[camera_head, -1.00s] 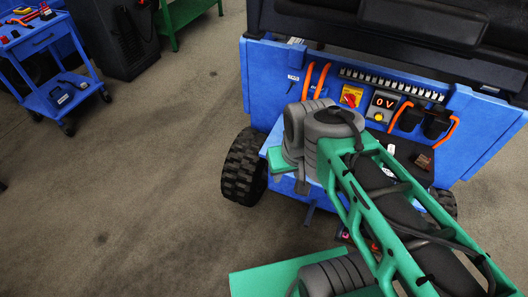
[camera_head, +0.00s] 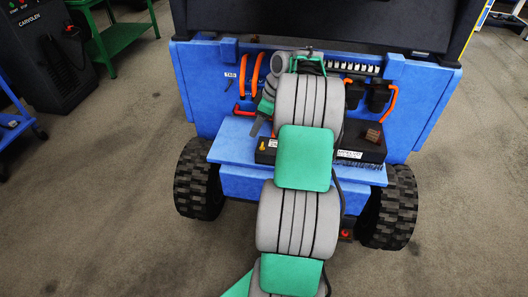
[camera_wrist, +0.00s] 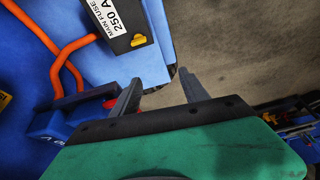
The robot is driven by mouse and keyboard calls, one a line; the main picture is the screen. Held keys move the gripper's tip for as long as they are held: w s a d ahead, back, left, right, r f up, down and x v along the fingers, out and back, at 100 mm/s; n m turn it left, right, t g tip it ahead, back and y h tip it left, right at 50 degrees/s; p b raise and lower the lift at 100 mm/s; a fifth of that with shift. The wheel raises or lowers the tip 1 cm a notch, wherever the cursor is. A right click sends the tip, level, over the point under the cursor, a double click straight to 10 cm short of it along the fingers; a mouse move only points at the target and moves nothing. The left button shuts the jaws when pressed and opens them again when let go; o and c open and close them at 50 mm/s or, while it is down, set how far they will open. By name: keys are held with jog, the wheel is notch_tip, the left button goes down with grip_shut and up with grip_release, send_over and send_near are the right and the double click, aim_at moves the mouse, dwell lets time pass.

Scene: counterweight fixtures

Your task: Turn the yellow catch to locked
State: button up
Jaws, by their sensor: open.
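The yellow catch (camera_wrist: 139,40) sits on the end of a black box (camera_wrist: 124,44) labelled MAIN FUSE 250 A in the wrist view. Its lever lies along the box edge; I cannot tell whether that is locked. In the head view the black box (camera_head: 375,148) rests on a blue shelf, partly hidden behind my arm. My gripper (camera_wrist: 160,92) has its two grey fingers spread apart with nothing between them. In the wrist picture the catch appears just above the fingers, apart from them. In the head view I cannot make out the fingertips clearly.
Orange cables (camera_wrist: 62,58) run beside the box. A blue housing with a red knob (camera_wrist: 110,103) lies near the left finger in the wrist view. The blue shelf (camera_head: 232,143) has bare room at its left.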

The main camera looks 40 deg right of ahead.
send_near(264, 148)
jog(key=shift+n, duration=0.5)
jog(key=x, duration=0.2)
jog(key=b+x, duration=0.1)
jog(key=x, duration=0.3)
jog(key=shift+w+a+f, duration=0.2)
jog(key=shift+w+a, duration=0.2)
jog(key=shift+w, duration=0.1)
grip_shut()
